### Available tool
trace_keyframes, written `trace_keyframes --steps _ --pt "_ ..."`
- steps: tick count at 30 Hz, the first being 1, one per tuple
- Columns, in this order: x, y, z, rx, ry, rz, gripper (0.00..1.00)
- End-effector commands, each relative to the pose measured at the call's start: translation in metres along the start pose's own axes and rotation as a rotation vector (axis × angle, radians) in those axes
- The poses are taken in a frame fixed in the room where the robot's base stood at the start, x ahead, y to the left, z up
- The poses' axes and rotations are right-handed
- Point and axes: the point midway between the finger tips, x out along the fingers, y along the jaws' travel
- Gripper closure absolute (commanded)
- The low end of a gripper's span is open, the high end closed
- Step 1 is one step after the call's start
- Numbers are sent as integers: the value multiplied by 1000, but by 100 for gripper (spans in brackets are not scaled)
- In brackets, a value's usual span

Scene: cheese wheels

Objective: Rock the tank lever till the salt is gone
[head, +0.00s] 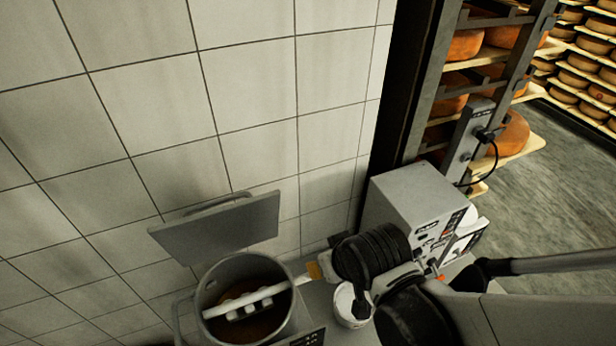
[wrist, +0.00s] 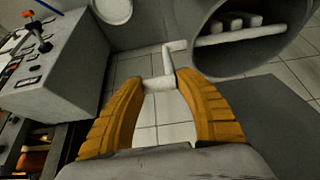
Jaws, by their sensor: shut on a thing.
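The tank (head: 203,290) is a round grey metal vessel at the bottom left of the head view, open at the top. It also shows at the top right of the wrist view (wrist: 207,55). A white bar with blocks (head: 250,300) crosses its mouth above a brown content. The white cranked lever (wrist: 168,62) comes out from the tank's side. My gripper (head: 313,270) is beside the tank. In the wrist view its orange fingers (wrist: 163,82) are closed around the lever's end. I cannot make out any salt.
A grey lid-like plate (head: 222,228) stands tilted by the tiled wall behind the tank. A white tub (head: 346,305) is close under my arm. A grey control box (head: 412,200) with knobs stands to the right, before a rack of cheese wheels (head: 465,45).

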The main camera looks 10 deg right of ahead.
Motion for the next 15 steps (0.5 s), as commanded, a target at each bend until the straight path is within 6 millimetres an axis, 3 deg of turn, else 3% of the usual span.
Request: trace_keyframes --steps 6,15 --pt "-1 1 15 0 -4 2 100" --pt "-1 1 21 0 -7 3 100"
